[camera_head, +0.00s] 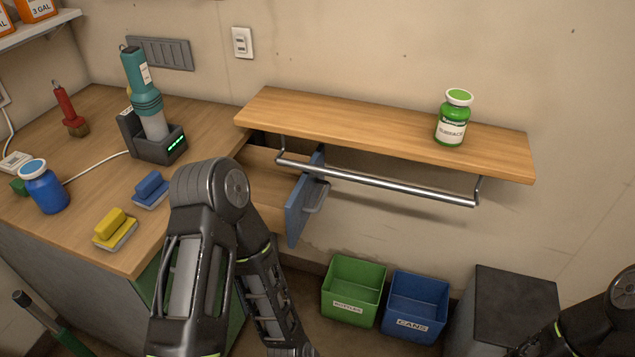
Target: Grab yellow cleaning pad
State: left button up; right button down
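The yellow cleaning pad (112,227) lies on the wooden counter near its front edge, with a yellow grip on top and a grey base. My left arm rises to the right of it and bends back down; its gripper is out of view below. My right arm shows only at the lower right corner, and its gripper is not in view. Nothing touches the pad.
A blue pad (151,190) lies behind the yellow one, and a blue bottle (44,186) stands to its left. A teal device (146,97) sits in a dock behind. A shelf (350,126) holds a green bottle (454,118). Green (352,305) and blue bins (413,323) are on the floor.

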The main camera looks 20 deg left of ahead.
aim_at(112, 232)
jog(key=u, duration=1.85)
